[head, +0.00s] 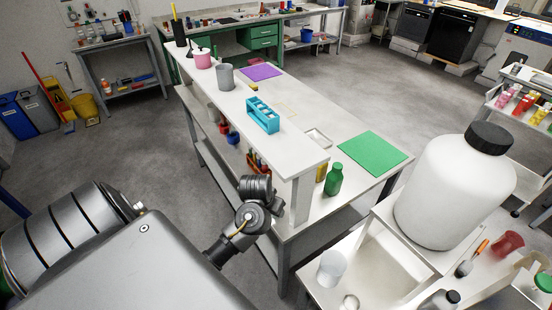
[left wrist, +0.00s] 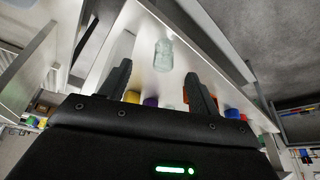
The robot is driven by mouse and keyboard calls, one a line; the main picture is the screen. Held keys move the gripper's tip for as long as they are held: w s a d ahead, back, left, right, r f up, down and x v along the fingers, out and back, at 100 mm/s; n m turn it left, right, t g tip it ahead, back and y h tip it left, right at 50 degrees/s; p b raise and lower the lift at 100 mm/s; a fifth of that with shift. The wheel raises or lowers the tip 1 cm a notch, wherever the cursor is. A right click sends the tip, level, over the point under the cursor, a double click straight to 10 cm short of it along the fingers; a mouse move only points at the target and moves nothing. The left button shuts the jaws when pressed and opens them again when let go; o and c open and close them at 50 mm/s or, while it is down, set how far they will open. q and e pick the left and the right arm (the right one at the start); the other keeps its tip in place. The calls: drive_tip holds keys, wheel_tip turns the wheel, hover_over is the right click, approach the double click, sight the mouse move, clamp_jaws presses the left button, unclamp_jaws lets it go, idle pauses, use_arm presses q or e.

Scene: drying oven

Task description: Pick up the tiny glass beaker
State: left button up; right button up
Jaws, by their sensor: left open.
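A small pale, see-through glass beaker (left wrist: 163,57) stands on a white surface in the left wrist view. My left gripper (left wrist: 158,70) is open, with one dark finger on each side of the picture's middle. The beaker shows in the gap just beyond the fingertips and does not appear to be held. In the head view a dark grey joint of my arm shows beside the near end of the white bench, and the gripper's fingers cannot be made out there. I cannot tell which item in the head view is this beaker. My right gripper is in neither view.
The white bench (head: 300,152) has a raised shelf with a blue rack (head: 262,115) and grey cup (head: 224,77).

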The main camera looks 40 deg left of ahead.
use_arm(q)
drive_tip(key=shift+n, duration=0.3)
drive_tip(key=shift+w+a+f+b, duration=0.35)
drive_tip(key=shift+w+f+b, duration=0.05)
drive_tip(key=shift+w+f, duration=0.45)
drive_tip(key=shift+w+a+f+b, duration=0.3)
drive_tip(key=shift+w+f+b, duration=0.15)
drive_tip(key=shift+w+f, duration=0.45)
drive_tip(key=shift+w+a+f+b, duration=0.4)
drive_tip(key=shift+w+f, duration=0.3)
drive_tip(key=shift+f, duration=0.25)
drive_tip(key=b+x, duration=0.1)
drive_tip(key=x, duration=0.3)
drive_tip(key=shift+w+a+f, duration=0.1)
drive_tip(key=shift+w+a, duration=0.05)
drive_tip(key=shift+w, duration=0.05)
drive_tip(key=shift+s, duration=0.1)
drive_tip(key=c, duration=1.1)
